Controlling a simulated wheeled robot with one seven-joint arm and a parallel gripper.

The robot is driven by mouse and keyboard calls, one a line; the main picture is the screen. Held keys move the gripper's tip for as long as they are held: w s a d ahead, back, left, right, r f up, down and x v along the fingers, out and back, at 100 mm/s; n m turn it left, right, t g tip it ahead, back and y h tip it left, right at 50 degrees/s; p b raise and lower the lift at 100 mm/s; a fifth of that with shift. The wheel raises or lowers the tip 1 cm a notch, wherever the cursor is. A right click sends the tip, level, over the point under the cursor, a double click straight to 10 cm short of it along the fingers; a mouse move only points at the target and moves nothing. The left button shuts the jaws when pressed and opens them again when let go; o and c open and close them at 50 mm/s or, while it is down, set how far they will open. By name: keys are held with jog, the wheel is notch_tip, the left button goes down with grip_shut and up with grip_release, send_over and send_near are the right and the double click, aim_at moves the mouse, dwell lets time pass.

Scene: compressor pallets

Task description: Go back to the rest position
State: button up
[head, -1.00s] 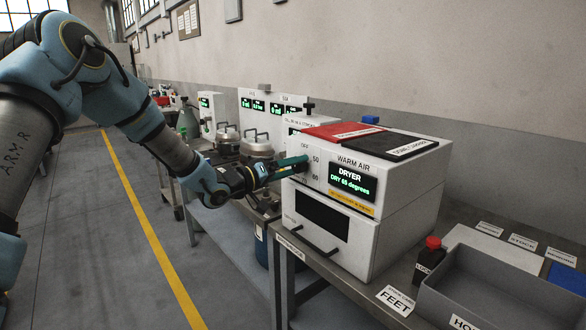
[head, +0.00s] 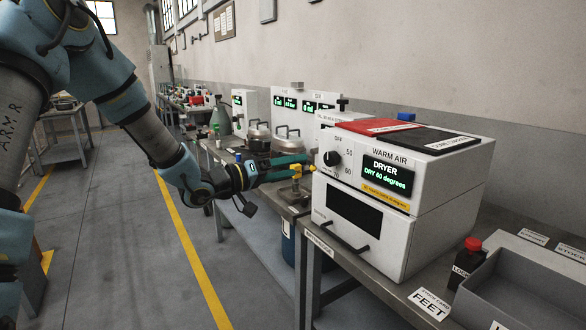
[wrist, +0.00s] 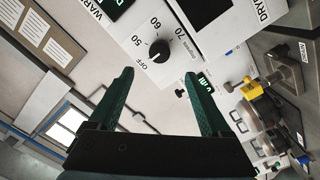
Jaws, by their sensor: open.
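My gripper (head: 312,168) is at the left side of the white dryer, at the height of its control panel. In the wrist view my gripper (wrist: 160,78) shows two green fingers spread apart with nothing between them. The dryer (head: 420,230) stands on the bench; its display reads "DRY 60 degrees". Its black dial (head: 332,158) is now in plain sight just right of the fingertips. In the wrist view the dial (wrist: 159,50) lies ahead of the open fingers, apart from them.
A red pad (head: 372,126) and a black pad (head: 430,141) lie on the dryer. Pots (head: 287,140) and a brass valve (head: 296,172) stand behind my gripper. A grey tray (head: 530,275) and a red-capped bottle (head: 467,263) are at the right. The floor aisle at left is open.

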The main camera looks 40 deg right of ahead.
jog(key=w+a+f+n+t+y, duration=0.1)
jog(key=w+a+f+t+y, duration=0.3)
jog(key=a, duration=0.3)
jog(key=w+a+f+n+t+y, duration=0.2)
jog(key=w+a+t+y, duration=0.1)
jog(key=w+a, duration=0.35)
jog(key=w+a+f+n+t+y, duration=0.2)
jog(key=a+y, duration=0.5)
jog(key=a, duration=1.1)
jog(key=s+a+f+n+g+y, duration=0.1)
jog(key=s+a+n+g+y, duration=0.2)
jog(key=s+a, duration=1.3)
jog(key=g, duration=0.2)
jog(key=shift+a+f+n+g+y, duration=0.15)
jog(key=shift+f+n+g+y, duration=0.15)
jog(key=shift+f+g+y, duration=0.1)
